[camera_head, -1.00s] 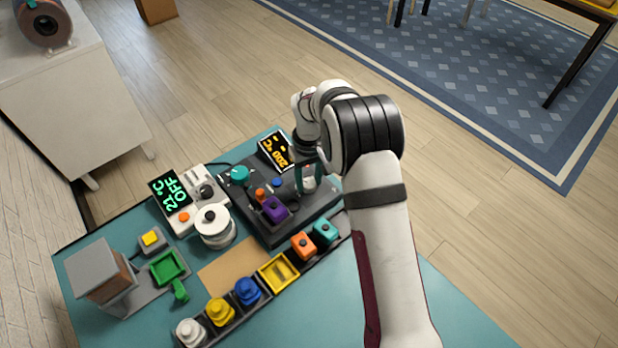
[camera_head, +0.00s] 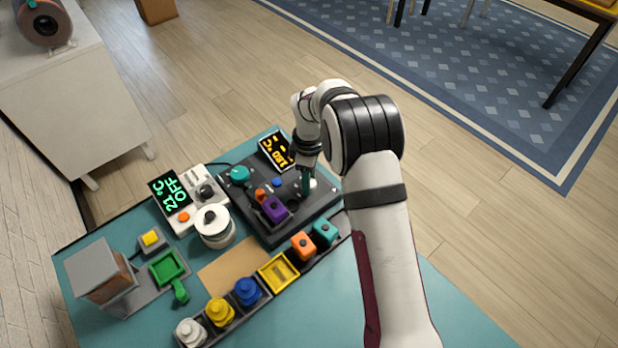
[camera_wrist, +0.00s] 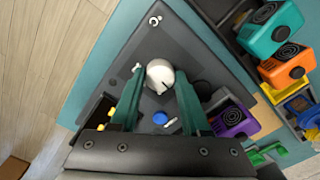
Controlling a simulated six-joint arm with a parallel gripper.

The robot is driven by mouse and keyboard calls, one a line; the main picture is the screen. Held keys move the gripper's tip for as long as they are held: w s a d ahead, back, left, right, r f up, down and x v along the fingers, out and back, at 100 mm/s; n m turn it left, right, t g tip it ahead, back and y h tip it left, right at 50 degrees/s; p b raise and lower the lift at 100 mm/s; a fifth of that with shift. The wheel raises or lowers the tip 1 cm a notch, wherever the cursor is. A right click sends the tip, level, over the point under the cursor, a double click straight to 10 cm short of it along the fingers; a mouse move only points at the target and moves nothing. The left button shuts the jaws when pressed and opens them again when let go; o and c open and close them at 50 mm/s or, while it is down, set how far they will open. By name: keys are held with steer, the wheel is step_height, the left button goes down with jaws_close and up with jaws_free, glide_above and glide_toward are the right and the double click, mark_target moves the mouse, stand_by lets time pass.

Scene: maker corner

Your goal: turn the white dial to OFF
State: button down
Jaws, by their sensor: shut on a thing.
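The white dial (camera_head: 312,183) sits on the dark control base (camera_head: 290,228) near its right side, partly hidden by my fingers. My gripper (camera_head: 306,190) points down at it and is shut on it. In the wrist view the round dial (camera_wrist: 160,74) is between the two green fingers (camera_wrist: 158,90), with a dark pointer mark on its lower part. White marks surround the dial on the base; I cannot read the word OFF there. The base's tilted display (camera_head: 276,150) shows orange digits that look like 180 °C.
A tray of coloured pieces (camera_head: 264,291) lies in front.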

steer(key=shift+n, duration=1)
steer(key=shift+c, duration=1.8)
jaws_free()
step_height(320, 180, up, 16)
